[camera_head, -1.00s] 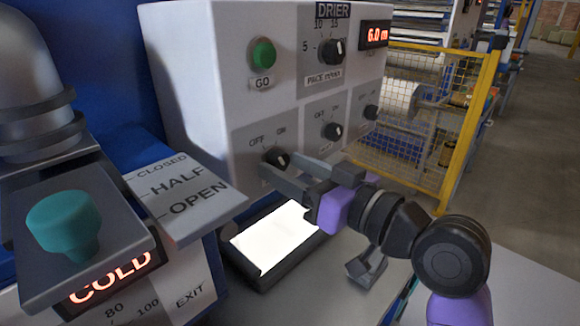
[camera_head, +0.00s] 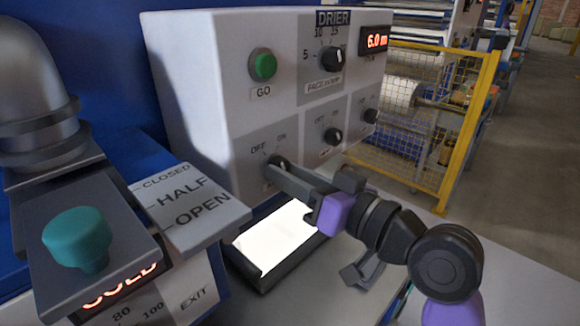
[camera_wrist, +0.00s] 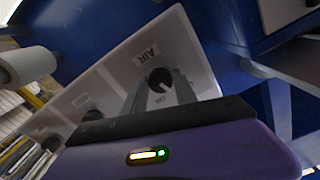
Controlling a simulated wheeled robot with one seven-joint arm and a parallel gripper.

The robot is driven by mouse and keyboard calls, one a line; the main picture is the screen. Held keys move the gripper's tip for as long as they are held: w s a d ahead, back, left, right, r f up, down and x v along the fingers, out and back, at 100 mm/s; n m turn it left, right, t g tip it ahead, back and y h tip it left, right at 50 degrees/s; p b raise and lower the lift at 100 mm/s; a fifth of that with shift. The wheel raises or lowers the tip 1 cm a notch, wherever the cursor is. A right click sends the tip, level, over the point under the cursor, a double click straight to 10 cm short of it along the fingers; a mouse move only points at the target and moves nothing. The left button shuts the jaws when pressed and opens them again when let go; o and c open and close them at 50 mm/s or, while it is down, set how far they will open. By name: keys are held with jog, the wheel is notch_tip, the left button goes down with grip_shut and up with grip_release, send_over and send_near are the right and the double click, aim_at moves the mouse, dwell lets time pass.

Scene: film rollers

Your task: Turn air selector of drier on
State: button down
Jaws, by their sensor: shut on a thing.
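The drier (camera_head: 200,70) is a pale grey cabinet with a "DRIER" label at its top. Its air selector (camera_wrist: 160,79) is a round black knob under the label "AIR" in the wrist view. In the head view the selector is at the lower left of the panel, by the words OFF and ON, and is mostly hidden by my fingers. My gripper (camera_head: 276,168) reaches it from the lower right and is shut on it. In the wrist view both grey fingers stand on either side of the knob. The pointer's exact direction is hard to tell.
Other black knobs (camera_head: 333,136) sit to the right of the selector, with the pace knob (camera_head: 331,59) and green GO button (camera_head: 263,66) above. A bright tablet (camera_head: 272,240) lies below. A teal knob (camera_head: 77,237) stands on the left slider. A yellow fence (camera_head: 462,130) is behind.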

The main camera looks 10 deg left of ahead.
jog(key=shift+r+m+p, duration=0.1)
jog(key=shift+m+p, duration=4.45)
jog(key=shift+m, duration=0.35)
jog(key=c, duration=1)
grip_release()
jog(key=shift+s, duration=0.1)
jog(key=b+v, duration=0.2)
jog(key=v, duration=0.5)
jog(key=shift+s+d, duration=0.2)
jog(key=shift+d, duration=0.15)
